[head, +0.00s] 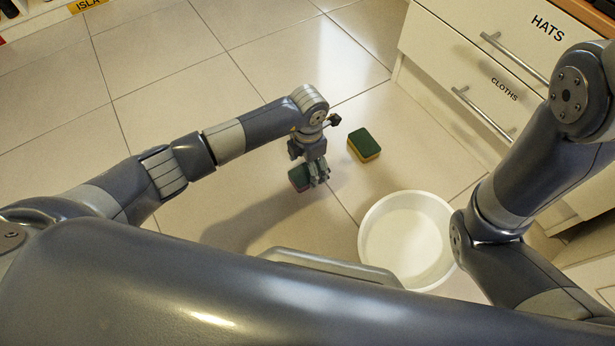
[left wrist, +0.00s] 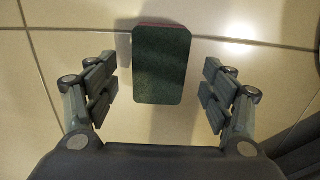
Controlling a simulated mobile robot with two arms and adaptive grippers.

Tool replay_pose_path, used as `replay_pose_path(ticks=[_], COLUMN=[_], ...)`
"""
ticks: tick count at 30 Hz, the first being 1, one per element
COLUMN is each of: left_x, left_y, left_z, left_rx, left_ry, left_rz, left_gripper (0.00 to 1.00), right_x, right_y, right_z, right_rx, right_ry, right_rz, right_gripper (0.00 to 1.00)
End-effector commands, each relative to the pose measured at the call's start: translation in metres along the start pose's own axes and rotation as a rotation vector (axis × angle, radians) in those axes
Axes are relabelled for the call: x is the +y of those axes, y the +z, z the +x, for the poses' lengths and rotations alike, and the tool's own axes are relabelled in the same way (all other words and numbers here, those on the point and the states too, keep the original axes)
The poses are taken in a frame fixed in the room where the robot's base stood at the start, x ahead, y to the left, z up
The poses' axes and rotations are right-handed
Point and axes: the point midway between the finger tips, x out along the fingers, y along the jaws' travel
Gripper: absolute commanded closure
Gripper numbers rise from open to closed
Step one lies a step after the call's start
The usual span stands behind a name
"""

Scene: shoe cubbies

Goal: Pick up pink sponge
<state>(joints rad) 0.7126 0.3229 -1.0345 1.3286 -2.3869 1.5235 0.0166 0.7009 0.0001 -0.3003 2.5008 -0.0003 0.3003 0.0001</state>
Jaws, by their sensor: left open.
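The pink sponge (head: 299,179) lies on the tiled floor, mostly hidden behind my left gripper in the head view. Its dark green top faces up. In the left wrist view the sponge (left wrist: 162,65) shows its green face, with a thin pink edge along the far side. My left gripper (head: 318,181) is above the sponge and points down. Its fingers (left wrist: 160,95) are spread wide, one on each side of the sponge, with a gap on both sides. My right gripper is out of view; only part of that arm shows.
A second sponge, green on yellow (head: 364,145), lies on the floor to the right. A round white tub (head: 408,240) stands nearer me. White drawers labelled HATS and CLOTHS (head: 478,70) stand at the right.

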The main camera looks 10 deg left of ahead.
Motion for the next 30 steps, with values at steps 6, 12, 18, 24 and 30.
replay_pose_path(ticks=[6, 12, 18, 24, 30], left_x=[0.000, 0.001, 0.000, 0.000, 0.000], left_y=[-0.001, -0.001, -0.001, -0.001, -0.001], left_z=[0.032, 0.035, 0.034, 0.034, 0.034], left_rx=[-0.001, 0.000, 0.000, 0.000, 0.000], left_ry=[-0.001, 0.000, -0.001, -0.001, -0.001], left_rz=[0.000, 0.001, 0.001, 0.001, 0.001], left_gripper=[0.25, 0.25, 0.36, 0.57, 0.60], right_x=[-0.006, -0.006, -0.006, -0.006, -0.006], right_y=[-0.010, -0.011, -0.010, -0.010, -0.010], right_z=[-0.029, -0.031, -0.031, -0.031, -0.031], right_rx=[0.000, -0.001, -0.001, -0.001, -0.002], right_ry=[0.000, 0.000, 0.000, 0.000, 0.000], right_rz=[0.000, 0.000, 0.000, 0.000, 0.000], right_gripper=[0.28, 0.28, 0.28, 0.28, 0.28])
